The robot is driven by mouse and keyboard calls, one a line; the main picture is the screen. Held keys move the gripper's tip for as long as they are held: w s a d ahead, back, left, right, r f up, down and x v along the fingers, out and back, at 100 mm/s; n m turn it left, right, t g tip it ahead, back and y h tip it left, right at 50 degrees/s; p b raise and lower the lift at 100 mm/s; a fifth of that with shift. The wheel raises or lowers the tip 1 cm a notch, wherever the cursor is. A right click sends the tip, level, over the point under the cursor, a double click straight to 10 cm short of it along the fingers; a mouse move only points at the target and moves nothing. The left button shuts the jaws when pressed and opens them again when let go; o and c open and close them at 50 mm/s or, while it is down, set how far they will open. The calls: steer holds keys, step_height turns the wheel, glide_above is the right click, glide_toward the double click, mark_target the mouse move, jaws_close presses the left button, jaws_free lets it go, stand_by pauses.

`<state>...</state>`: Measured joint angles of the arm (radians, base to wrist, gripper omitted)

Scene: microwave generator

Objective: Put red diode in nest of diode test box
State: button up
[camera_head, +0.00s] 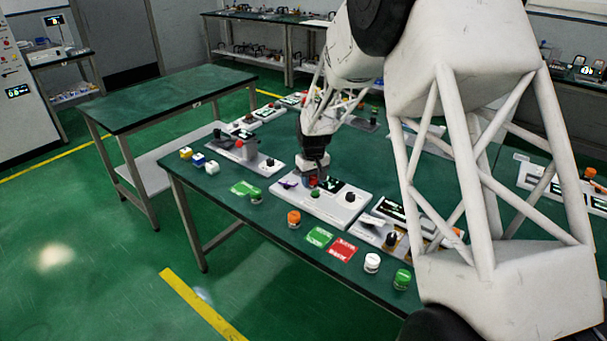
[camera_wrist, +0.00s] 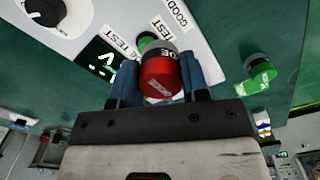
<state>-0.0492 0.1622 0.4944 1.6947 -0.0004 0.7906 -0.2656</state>
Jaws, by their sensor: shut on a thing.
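The red diode (camera_wrist: 160,80) is held between the two blue fingers of my gripper (camera_wrist: 160,84) in the wrist view. It is a red cylinder with a grey band. In the head view my gripper (camera_head: 314,174) is over the white diode test box (camera_head: 322,211), with a little of the red diode (camera_head: 312,182) showing. The box has a dark display with green marks, a black knob and a green button (camera_head: 315,193). In the wrist view the diode partly covers the box's green part and a label. The nest is hidden, so I cannot tell whether the diode touches it.
An orange one (camera_head: 293,218), a white one (camera_head: 371,262) and a green one (camera_head: 402,279) stand along the table's front edge. Green and red cards (camera_head: 343,250) lie between them. Other instrument boxes flank the test box.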

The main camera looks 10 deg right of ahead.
steer(key=shift+w, duration=0.1)
steer(key=w, duration=0.5)
steer(key=w+f, duration=0.1)
steer(key=w, duration=0.9)
steer(key=shift+w+a+f, duration=0.25)
steer(key=shift+w+a, duration=0.1)
steer(key=shift+w, duration=0.05)
steer(key=shift+f, duration=0.1)
steer(key=shift+f, duration=1.65)
steer(key=shift+f, duration=0.15)
steer(key=o, duration=1)
steer(key=shift+o, duration=0.2)
